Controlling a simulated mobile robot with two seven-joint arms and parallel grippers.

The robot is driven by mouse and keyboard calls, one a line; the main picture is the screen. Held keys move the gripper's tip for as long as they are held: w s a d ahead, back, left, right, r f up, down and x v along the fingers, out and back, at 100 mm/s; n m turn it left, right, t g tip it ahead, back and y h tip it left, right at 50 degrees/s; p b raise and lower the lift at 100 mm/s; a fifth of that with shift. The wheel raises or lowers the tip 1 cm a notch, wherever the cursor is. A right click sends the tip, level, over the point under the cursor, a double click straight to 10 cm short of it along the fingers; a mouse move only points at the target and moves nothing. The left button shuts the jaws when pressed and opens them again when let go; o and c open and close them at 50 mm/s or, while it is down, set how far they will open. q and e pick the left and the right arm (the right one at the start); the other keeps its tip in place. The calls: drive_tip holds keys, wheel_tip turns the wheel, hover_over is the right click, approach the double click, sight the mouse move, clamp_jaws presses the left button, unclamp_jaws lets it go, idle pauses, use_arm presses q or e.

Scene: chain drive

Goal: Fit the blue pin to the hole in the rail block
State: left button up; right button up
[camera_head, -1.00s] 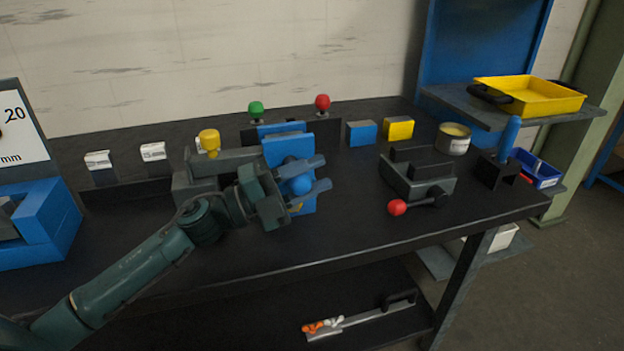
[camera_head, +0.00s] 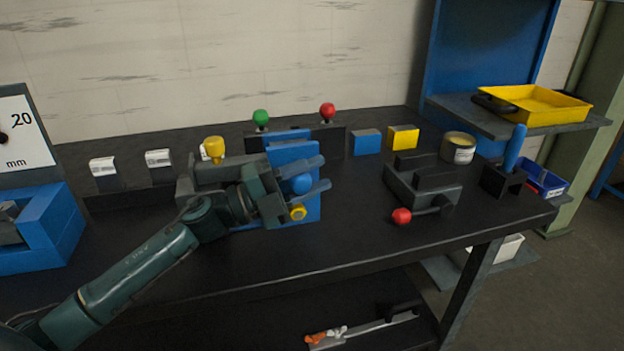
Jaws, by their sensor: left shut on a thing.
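The blue pin's round head (camera_head: 301,184) sits between the fingers of my left gripper (camera_head: 306,179), which is shut on it. The gripper is in front of an upright blue block (camera_head: 291,152) on the bench; I take this to be the rail block. My right gripper is not in view.
A grey fixture with a yellow knob (camera_head: 214,147) stands left of the gripper. Green (camera_head: 261,117) and red (camera_head: 327,111) knobs rise behind. A grey vise-like block (camera_head: 423,182) with a red ball handle (camera_head: 401,216) is at right. The bench front is clear.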

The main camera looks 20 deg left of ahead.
use_arm(q)
drive_tip(key=o, duration=1.2)
drive_tip(key=shift+o, duration=0.2)
drive_tip(key=shift+s, duration=0.1)
